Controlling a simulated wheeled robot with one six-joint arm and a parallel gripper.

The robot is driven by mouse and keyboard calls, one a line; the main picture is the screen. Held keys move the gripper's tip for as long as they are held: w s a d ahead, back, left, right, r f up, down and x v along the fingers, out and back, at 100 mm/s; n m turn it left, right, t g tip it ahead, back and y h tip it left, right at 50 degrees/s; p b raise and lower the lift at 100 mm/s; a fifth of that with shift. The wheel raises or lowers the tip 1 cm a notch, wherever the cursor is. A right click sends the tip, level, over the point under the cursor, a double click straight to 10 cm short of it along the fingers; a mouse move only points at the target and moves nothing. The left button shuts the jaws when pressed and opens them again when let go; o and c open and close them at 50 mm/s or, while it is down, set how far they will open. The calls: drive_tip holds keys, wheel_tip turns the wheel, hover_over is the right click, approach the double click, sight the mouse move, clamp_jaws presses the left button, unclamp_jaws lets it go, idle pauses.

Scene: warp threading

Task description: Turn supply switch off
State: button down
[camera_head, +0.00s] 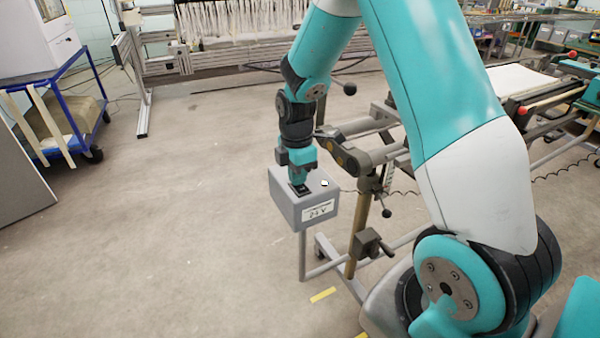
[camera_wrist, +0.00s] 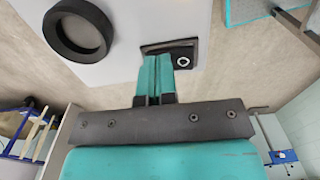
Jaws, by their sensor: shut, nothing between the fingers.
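The grey supply box (camera_head: 303,210), with a label reading 24 V on its front, stands on a post in the head view. Its black switch (camera_head: 300,189) is on the top face, right below my gripper (camera_head: 298,184). In the wrist view the switch (camera_wrist: 184,60) is a black rocker in a dark frame, with a white ring mark at its right end. My gripper (camera_wrist: 158,60) is shut and empty. Its teal fingertips overlap the left part of the rocker and hide it. I cannot tell whether they press on it.
A thick black ring (camera_wrist: 78,30) sits on the box's top, left of the switch in the wrist view. A grey machine arm (camera_head: 360,155) with clamps and knobs stands close to the right of the box. A blue cart (camera_head: 60,110) is at far left. The floor left of the box is clear.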

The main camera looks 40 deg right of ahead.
drive_tip(key=shift+s+a+r+p, duration=0.1)
drive_tip(key=shift+s+r+p, duration=0.2)
drive_tip(key=shift+s, duration=0.35)
drive_tip(key=shift+r, duration=0.1)
drive_tip(key=shift+r+p, duration=0.4)
drive_tip(key=shift+p, duration=0.05)
wheel_tip(320, 180, up, 13)
drive_tip(key=w+p, duration=0.2)
drive_tip(key=p, duration=0.1)
drive_tip(key=shift+d, duration=0.2)
drive_tip(key=shift+f, duration=0.1)
